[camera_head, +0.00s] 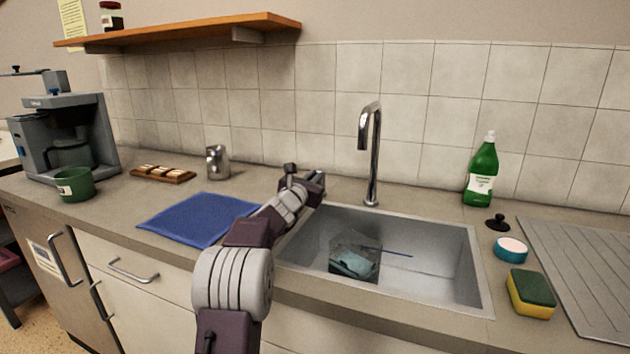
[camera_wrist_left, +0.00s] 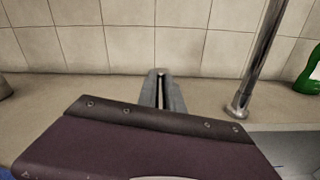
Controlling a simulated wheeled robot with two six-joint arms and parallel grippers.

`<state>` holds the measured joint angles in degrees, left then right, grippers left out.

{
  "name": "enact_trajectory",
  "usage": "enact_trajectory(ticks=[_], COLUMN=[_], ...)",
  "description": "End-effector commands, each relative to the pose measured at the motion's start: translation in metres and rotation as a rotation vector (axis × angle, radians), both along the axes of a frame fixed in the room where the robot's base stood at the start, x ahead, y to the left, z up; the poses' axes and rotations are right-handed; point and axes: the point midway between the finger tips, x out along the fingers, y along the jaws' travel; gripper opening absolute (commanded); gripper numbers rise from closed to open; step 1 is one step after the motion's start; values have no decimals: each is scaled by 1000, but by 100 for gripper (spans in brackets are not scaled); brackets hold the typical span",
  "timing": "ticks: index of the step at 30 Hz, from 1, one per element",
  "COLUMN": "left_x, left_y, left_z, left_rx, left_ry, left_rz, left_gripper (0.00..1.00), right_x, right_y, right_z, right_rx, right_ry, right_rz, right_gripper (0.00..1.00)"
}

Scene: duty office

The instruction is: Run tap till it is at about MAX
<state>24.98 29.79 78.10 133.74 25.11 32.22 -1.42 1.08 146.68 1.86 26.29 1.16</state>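The chrome tap (camera_head: 371,150) stands upright behind the sink (camera_head: 440,265); no stream shows under its spout. Its lower post also shows in the left wrist view (camera_wrist_left: 262,60). A clear container (camera_head: 345,243) with bluish contents stands in the sink. A short dark blue line (camera_head: 397,254) shows beside it; I cannot tell whether it is a mark. No MAX lettering is readable. My left gripper (camera_head: 305,180) is over the counter at the sink's back left corner, left of the tap. In the wrist view its fingers (camera_wrist_left: 160,88) look closed together and empty. No tap handle is visible. My right gripper is out of view.
A blue cloth (camera_head: 190,218) lies left of the sink, with a metal jug (camera_head: 217,162) behind it. A green bottle (camera_head: 483,173), black plug (camera_head: 498,223), blue-and-white round item (camera_head: 511,250) and sponge (camera_head: 531,293) are on the right. A tiled wall (camera_head: 430,120) rises behind.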

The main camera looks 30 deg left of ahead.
Motion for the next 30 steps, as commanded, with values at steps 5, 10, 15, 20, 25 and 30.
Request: enact_trajectory(ticks=[5,10,15,20,25,30], left_x=[0,0,-10,-39,-70,-87], left_y=[0,0,-1,-4,-8,-10], left_z=[0,0,-1,-1,-1,0], left_rx=[0,0,0,0,1,0], left_ry=[0,0,0,-1,0,0], left_rz=[1,0,1,2,2,2], left_gripper=[33,33,33,33,33,33], right_x=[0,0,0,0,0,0], right_y=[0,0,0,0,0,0], right_z=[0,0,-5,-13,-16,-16], right_rx=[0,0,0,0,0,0], right_ry=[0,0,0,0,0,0], right_rz=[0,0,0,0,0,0], right_gripper=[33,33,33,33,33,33])
